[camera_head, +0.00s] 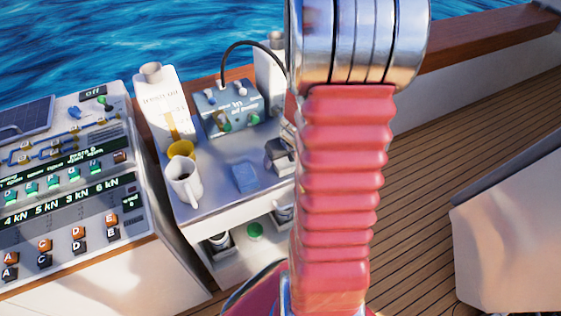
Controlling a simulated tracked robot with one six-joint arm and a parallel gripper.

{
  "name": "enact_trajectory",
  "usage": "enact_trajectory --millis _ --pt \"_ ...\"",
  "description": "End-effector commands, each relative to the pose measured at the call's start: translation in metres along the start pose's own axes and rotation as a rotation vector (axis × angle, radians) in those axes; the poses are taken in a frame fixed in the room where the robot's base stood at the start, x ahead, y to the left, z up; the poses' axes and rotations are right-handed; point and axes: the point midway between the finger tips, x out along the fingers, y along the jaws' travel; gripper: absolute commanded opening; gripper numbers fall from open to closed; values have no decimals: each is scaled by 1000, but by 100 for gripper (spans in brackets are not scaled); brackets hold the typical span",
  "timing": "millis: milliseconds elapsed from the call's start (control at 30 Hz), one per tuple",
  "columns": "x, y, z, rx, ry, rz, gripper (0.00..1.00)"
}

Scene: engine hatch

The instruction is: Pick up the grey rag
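I cannot make out a clear grey rag in the head view. A small blue block-like piece, perhaps a sponge or folded cloth (245,177), lies on the grey worktop (213,203). A dark grey shape (279,156) shows just right of it, at the left edge of my red arm. I cannot tell whether this shape is part of my gripper or a thing on the worktop. My arm hides whatever lies behind it, and my gripper's fingers cannot be made out.
A blue-grey switch box (229,107) with a black cable stands behind. A control panel (70,190) is at left. Shelves below hold jars. Wooden deck (425,205) lies open at right.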

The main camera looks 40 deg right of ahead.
Motion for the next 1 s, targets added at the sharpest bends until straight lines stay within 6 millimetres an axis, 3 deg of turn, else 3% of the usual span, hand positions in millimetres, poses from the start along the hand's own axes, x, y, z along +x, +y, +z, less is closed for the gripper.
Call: enact_trajectory --millis 600,1000 --pt "0 0 0 0 0 0 27" --pt "-3 0 1 0 0 -1 27"
